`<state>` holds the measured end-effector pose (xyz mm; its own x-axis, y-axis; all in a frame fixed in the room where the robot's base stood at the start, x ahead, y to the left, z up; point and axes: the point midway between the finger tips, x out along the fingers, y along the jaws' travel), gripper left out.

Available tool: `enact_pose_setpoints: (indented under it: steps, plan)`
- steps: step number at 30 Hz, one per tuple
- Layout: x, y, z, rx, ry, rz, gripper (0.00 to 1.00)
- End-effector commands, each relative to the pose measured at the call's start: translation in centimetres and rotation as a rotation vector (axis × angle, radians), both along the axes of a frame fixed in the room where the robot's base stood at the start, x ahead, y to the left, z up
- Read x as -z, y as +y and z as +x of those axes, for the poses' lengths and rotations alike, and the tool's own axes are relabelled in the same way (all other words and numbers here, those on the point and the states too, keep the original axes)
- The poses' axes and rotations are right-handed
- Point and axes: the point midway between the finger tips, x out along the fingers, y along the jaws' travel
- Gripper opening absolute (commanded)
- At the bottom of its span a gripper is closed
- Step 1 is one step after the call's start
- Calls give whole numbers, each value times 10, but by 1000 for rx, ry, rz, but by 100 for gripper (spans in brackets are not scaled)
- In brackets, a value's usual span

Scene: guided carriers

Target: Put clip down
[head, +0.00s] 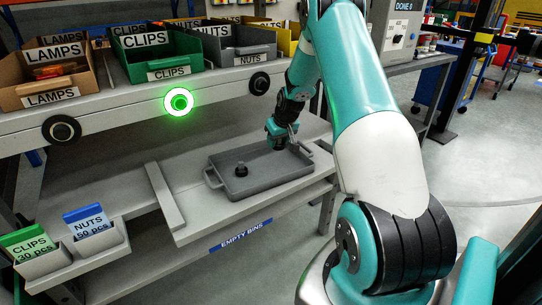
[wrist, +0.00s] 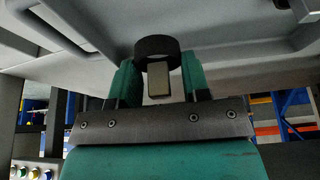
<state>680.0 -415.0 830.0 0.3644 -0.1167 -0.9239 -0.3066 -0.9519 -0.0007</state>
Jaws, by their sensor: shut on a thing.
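My gripper (head: 280,129) is low over the far right part of a grey tray (head: 235,188) on the lower shelf. In the wrist view its two teal fingers (wrist: 160,85) are shut on the clip (wrist: 157,48), a dark rounded piece with a pale block below it. Whether the clip touches the tray I cannot tell. A second small dark piece (head: 241,170) stands in the left part of the tray.
On the upper shelf are a brown LAMPS bin (head: 45,85), a green CLIPS bin (head: 165,62) and a grey NUTS bin (head: 240,50). A green ring light (head: 179,102) glows under the CLIPS bin. Card holders (head: 95,235) stand at lower left.

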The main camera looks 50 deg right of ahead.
Motion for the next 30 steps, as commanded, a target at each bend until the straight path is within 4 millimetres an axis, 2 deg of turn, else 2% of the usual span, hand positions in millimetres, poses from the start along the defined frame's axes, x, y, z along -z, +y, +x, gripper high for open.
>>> enact_pose_setpoints:
  steps: [1,8,13,23,24,27,30]
  plan:
    - [8,1,0,0,2,1,20]
    - [28,0,0,0,1,0,20]
    - [52,-2,-1,1,0,-1,20]
    - [57,-2,-1,1,-1,-1,20]
    - [57,-2,-1,1,-1,-1,45]
    - [56,-2,-1,1,-1,-1,68]
    - [56,-2,-1,1,-1,-1,69]
